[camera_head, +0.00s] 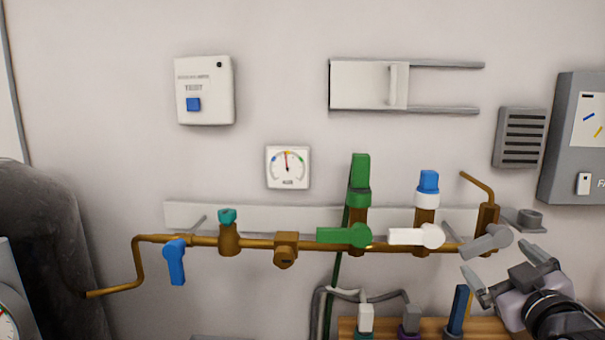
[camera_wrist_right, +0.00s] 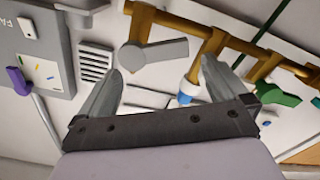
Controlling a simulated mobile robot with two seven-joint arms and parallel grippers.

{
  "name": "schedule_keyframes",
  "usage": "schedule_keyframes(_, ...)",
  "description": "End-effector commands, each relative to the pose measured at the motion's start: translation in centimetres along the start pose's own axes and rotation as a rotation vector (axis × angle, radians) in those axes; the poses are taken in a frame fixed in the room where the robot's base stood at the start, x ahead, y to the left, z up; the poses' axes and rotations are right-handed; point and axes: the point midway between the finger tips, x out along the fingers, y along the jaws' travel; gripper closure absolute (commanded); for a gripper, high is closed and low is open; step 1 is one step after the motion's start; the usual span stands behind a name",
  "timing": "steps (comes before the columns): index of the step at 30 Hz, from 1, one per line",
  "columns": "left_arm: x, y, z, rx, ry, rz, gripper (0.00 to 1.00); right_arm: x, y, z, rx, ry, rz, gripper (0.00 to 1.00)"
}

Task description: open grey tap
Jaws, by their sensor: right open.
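The grey tap (camera_head: 486,242) is at the right end of the brass pipe on the wall. Its lever points down and left from a round hub. In the right wrist view the grey tap (camera_wrist_right: 155,53) lies ahead between the two fingertips, its hub nearer the left finger. My right gripper (camera_head: 507,270) is open and empty, just below and right of the grey tap in the head view. It also shows in the wrist view (camera_wrist_right: 160,68). I see no grip on the lever; the exact gap is hard to tell. My left gripper is not in view.
The white tap (camera_head: 417,235) is left of the grey one, then the green tap (camera_head: 345,235) and the blue tap (camera_head: 176,262). A grey vent (camera_head: 520,137) and a grey box (camera_head: 575,140) are on the wall at right. Plugs (camera_head: 366,318) stand below the pipe.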

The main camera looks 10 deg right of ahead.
Motion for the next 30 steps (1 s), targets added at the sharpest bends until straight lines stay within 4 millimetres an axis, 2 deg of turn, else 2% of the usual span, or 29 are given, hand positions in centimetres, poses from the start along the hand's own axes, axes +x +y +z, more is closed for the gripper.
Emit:
schedule_keyframes(14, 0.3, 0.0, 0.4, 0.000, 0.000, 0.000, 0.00, 0.2, -0.2, -0.3, 0.000, 0.015, -0.006, 0.00)
schedule_keyframes(24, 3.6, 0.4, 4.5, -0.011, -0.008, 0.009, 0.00, 1.2, -3.3, -4.8, -0.004, 0.172, -0.118, 0.00)
schedule_keyframes(30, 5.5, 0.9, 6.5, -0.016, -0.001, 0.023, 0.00, 1.1, -4.8, -5.8, -0.024, 0.193, -0.169, 0.00)
